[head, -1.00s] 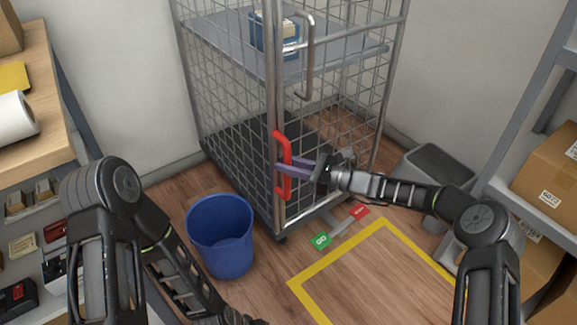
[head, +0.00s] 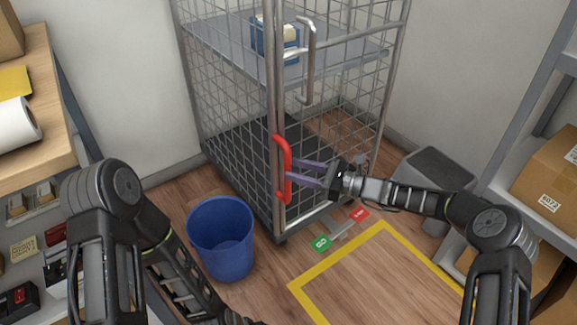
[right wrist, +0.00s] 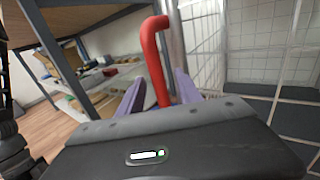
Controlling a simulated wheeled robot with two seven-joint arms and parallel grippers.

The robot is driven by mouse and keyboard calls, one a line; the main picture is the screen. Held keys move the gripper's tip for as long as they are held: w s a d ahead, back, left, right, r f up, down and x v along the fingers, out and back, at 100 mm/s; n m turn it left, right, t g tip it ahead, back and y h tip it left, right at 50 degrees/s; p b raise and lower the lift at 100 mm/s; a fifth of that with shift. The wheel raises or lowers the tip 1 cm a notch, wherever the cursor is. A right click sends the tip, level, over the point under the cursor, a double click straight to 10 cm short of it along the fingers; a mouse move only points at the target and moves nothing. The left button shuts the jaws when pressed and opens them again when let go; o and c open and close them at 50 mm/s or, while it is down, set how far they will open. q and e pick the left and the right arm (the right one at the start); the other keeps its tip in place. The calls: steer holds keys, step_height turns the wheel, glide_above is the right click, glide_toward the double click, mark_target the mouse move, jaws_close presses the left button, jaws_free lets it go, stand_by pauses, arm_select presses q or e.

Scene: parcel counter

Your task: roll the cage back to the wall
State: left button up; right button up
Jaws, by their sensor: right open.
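The wire roll cage (head: 235,110) stands in the corner by the walls, with a blue box (head: 268,38) on its shelf. A red handle (head: 284,168) is fixed to its front post; it also shows in the right wrist view (right wrist: 155,60). My right gripper (head: 298,174) is open, its purple fingertips just right of the red handle and pointing at it. In the right wrist view the handle rises between and beyond the two fingers (right wrist: 160,92).
A blue bin (head: 221,238) stands on the floor left of the cage's front. A yellow floor outline (head: 335,254) lies in front. A grey bin (head: 434,180) and shelves with cartons (head: 552,180) are at right. A wooden counter (head: 45,130) is at left.

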steer(key=v, duration=0.4)
steer(key=shift+d+p, duration=0.15)
steer(key=shift+p, duration=0.15)
